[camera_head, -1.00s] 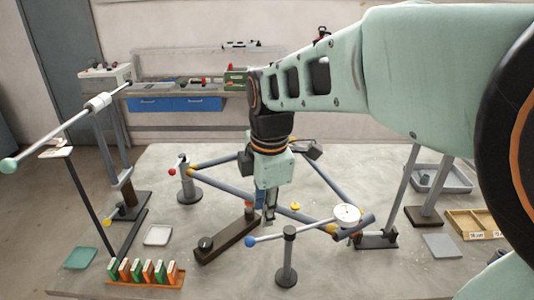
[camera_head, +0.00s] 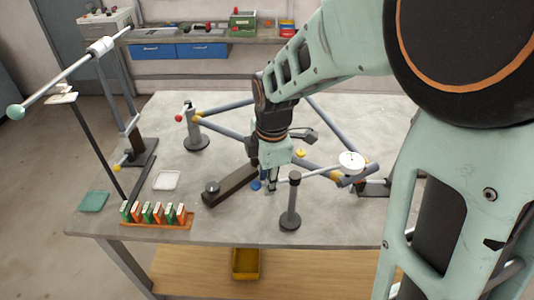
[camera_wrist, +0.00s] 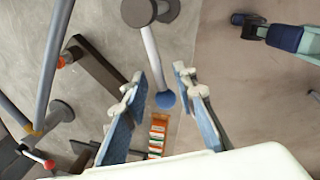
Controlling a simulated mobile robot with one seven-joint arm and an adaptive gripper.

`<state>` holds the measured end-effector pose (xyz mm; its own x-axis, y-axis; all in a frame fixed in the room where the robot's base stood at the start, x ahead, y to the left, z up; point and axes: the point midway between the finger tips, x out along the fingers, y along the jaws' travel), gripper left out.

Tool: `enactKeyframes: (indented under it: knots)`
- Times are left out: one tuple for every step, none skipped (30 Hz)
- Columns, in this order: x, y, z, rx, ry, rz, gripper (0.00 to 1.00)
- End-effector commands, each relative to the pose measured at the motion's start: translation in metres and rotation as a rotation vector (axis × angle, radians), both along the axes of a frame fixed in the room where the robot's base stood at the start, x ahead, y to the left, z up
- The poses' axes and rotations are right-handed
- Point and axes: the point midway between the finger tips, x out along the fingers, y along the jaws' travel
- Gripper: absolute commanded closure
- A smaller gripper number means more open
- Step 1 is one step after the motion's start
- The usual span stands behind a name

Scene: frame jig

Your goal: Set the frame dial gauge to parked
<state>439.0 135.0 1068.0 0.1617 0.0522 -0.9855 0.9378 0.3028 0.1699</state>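The frame dial gauge (camera_head: 352,162) is a white round dial at the right end of a thin rod, beside the frame's right corner. The rod crosses the top of a dark post (camera_head: 290,208) and ends at the left in a blue ball (camera_head: 256,185). My gripper (camera_head: 270,186) points down close to that ball. In the wrist view, my gripper (camera_wrist: 160,76) has its fingers spread, with the blue ball (camera_wrist: 166,99) and rod end showing in the gap. I cannot tell whether the ball is level with the fingertips. The dial is outside the wrist view.
The grey tube frame (camera_head: 220,131) lies behind my gripper. A dark bar with a knob (camera_head: 230,185) is close to its left. A rack of orange and green pieces (camera_head: 157,215) stands front left. A second post with a red ball (camera_head: 195,140) stands behind left.

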Motion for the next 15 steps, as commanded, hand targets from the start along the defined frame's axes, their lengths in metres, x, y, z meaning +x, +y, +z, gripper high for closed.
enactKeyframes:
  knots:
    - [0.0001,0.0000,0.0002,0.000,0.000,0.000,0.74]
    - [0.0001,-0.0001,0.0002,0.000,0.000,0.000,0.77]
    - [0.0001,-0.0001,0.0003,0.000,0.000,0.000,0.82]
    - [0.0001,-0.0001,0.0003,0.000,0.000,0.000,0.85]
    - [0.0001,-0.0001,0.0004,0.000,0.000,0.000,0.88]
    - [0.0001,-0.0001,0.0004,0.000,0.000,0.000,0.93]
    - [0.0001,-0.0001,0.0004,0.000,0.000,0.000,0.96]
    - [0.0001,-0.0001,0.0005,0.000,0.000,0.000,0.99]
    - [0.0000,-0.0001,0.0005,0.000,0.000,0.000,1.00]
    - [0.0001,-0.0001,0.0005,0.000,0.000,0.000,1.00]
    - [0.0000,-0.0001,0.0005,0.000,0.000,0.000,1.00]
    - [0.0001,-0.0001,0.0006,0.000,0.000,0.000,1.00]
    - [0.0002,-0.0002,0.0006,0.000,0.000,0.000,1.00]
    - [0.0001,-0.0002,0.0006,0.000,0.000,0.000,1.00]
    - [0.0002,-0.0002,0.0006,0.000,0.000,0.000,1.00]
